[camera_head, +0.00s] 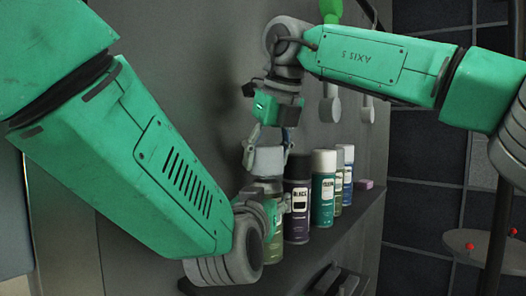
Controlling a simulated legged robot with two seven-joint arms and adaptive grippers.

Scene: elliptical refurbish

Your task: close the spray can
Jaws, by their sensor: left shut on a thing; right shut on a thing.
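My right gripper (268,150) reaches down from the top and is shut on a pale grey cap (267,160). The cap is just above or on the top of an olive-green spray can (276,246); I cannot tell whether they touch. My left gripper (282,204) is lower, directly below the right one, and is shut on this can. The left wrist and fingers hide most of the can, which looks upright at the near end of the can row.
Right of the held can stand a dark can labelled BLACK (298,212), a teal can (322,200) with a white cap, and further cans (348,178) behind. They stand close together on a dark shelf (345,225) along the grey wall. A small pink block (366,184) lies beyond them.

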